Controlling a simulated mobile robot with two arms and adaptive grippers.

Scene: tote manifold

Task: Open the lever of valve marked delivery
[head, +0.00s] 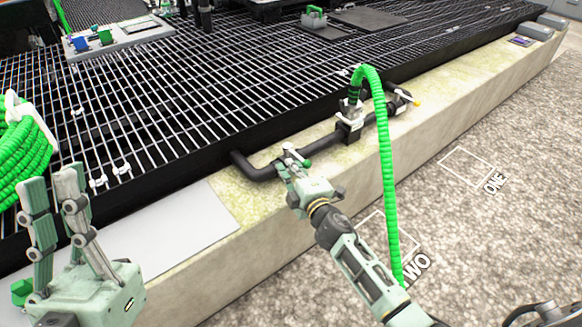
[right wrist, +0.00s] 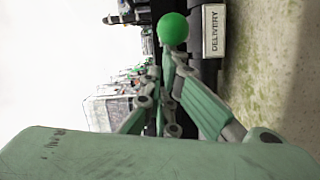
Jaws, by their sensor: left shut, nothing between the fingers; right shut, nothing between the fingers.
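A white label reading DELIVERY (right wrist: 214,30) is on the black pipe in the right wrist view. A green ball knob (right wrist: 173,28) is beside it, just beyond my right gripper (right wrist: 168,62). In the head view the green knob (head: 308,162) is at the near end of the black pipe (head: 325,146), with a small white fitting (head: 289,149) beside it. My right gripper (head: 289,164) is shut and empty, close against this valve; whether it touches is unclear. The lever's angle is mostly hidden.
A green hose (head: 386,160) rises from a fitting further along the pipe and hangs beside my right arm. A yellow-tipped fitting (head: 417,103) is at the pipe's far end. A black grating (head: 180,110) lies behind. A coiled green hose (head: 22,150) is at left.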

